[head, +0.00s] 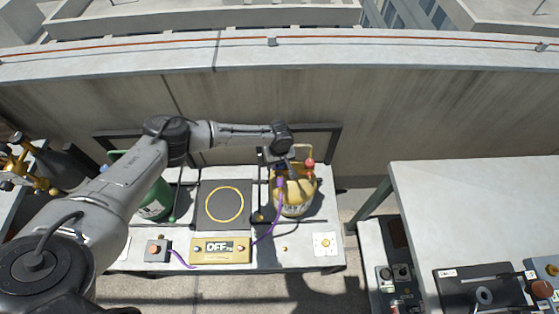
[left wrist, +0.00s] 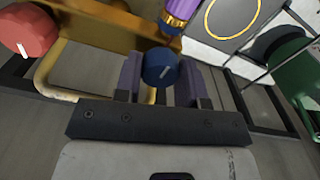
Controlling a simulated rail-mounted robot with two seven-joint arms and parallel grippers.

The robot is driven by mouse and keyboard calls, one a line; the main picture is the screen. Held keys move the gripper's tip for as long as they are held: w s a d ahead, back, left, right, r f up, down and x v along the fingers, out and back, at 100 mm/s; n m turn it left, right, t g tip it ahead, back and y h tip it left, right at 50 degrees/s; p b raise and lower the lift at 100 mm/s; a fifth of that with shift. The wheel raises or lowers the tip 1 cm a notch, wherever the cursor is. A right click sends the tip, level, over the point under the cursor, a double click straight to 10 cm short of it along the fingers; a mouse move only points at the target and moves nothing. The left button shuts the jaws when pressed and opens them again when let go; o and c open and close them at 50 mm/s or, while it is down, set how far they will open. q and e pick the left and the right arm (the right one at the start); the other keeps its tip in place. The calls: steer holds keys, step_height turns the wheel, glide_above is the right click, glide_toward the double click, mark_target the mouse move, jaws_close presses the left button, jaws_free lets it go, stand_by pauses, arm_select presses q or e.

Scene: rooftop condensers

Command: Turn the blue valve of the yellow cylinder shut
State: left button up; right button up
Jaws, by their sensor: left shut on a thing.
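The yellow cylinder (head: 297,197) stands on the right part of the white bench, below my left gripper. In the head view the gripper (head: 282,163) hides the blue knob. A red knob (head: 309,163) sits at the right of the cylinder's top and also shows at the left of the wrist view (left wrist: 27,30). My right gripper is not in view.
A green cylinder (head: 154,197) stands at the bench's left. Between the cylinders lies a dark plate (head: 208,206) with a yellow ring. A box reading "OFF" (head: 220,249) has purple cables. A wall rises behind; a grey table (head: 480,200) stands right.

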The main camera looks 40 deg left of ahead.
arm_select(q)
steer(key=m+p, duration=0.2)
steer(key=p, duration=0.1)
steer(key=shift+s+d+r+p, duration=0.1)
steer(key=shift+r+p, duration=0.15)
steer(key=shift+p, duration=0.05)
steer(key=shift+f+m+p, duration=0.15)
steer(key=shift+m+p, duration=0.35)
steer(key=shift+m, duration=0.3)
steer(key=m, duration=0.5)
steer(key=shift+f, duration=0.1)
steer(key=m, duration=1.6)
steer(key=shift+b, duration=0.3)
steer(key=m+b, duration=0.1)
steer(key=m, duration=0.4)
steer(key=m+b, duration=0.1)
steer(key=m, duration=0.4)
steer(key=shift+m, duration=0.5)
